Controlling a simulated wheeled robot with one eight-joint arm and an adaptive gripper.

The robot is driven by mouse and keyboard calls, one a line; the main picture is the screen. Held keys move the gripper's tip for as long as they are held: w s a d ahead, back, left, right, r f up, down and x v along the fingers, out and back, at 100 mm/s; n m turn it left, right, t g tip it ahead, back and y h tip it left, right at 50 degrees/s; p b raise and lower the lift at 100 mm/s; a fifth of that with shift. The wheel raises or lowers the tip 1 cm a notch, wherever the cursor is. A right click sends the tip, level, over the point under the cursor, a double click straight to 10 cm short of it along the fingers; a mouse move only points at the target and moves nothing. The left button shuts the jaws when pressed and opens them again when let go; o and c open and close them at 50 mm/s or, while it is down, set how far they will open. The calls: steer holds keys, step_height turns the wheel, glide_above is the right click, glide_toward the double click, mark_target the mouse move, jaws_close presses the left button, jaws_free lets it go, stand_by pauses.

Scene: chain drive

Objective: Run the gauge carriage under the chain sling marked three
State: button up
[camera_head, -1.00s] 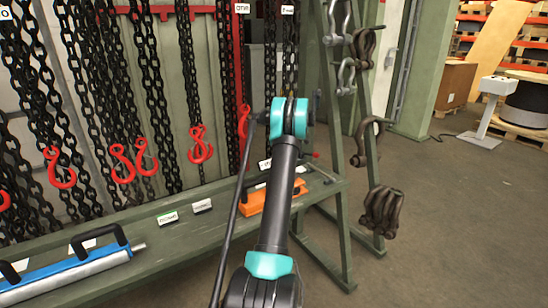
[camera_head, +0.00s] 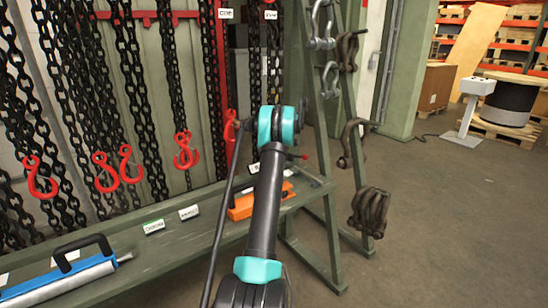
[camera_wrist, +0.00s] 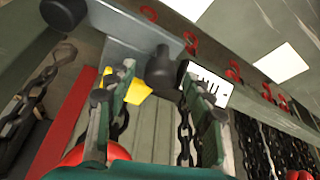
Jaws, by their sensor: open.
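Chain slings (camera_head: 130,90) with red hooks hang from a red rail in the head view. One white tag there (camera_head: 225,13) seems to read ONE; a second tag (camera_head: 270,14) is too small to read surely. In the wrist view, a grey plate (camera_wrist: 125,40) with black knobs and a yellow piece (camera_wrist: 138,90) sits under a beam; it may be the gauge carriage. My gripper (camera_wrist: 158,112) is open, its fingers either side of the yellow piece and a black knob (camera_wrist: 163,70). I cannot tell whether they touch. A white tag (camera_wrist: 203,88) is partly hidden by the right finger.
A green bench (camera_head: 180,240) holds an orange tool (camera_head: 255,203), a blue and silver tool (camera_head: 65,270) and small cards. A green frame with shackles (camera_head: 368,212) stands right of my arm. Chains (camera_wrist: 185,135) hang close to my fingers.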

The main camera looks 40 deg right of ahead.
steer(key=v, duration=1.2)
stand_by(0.3)
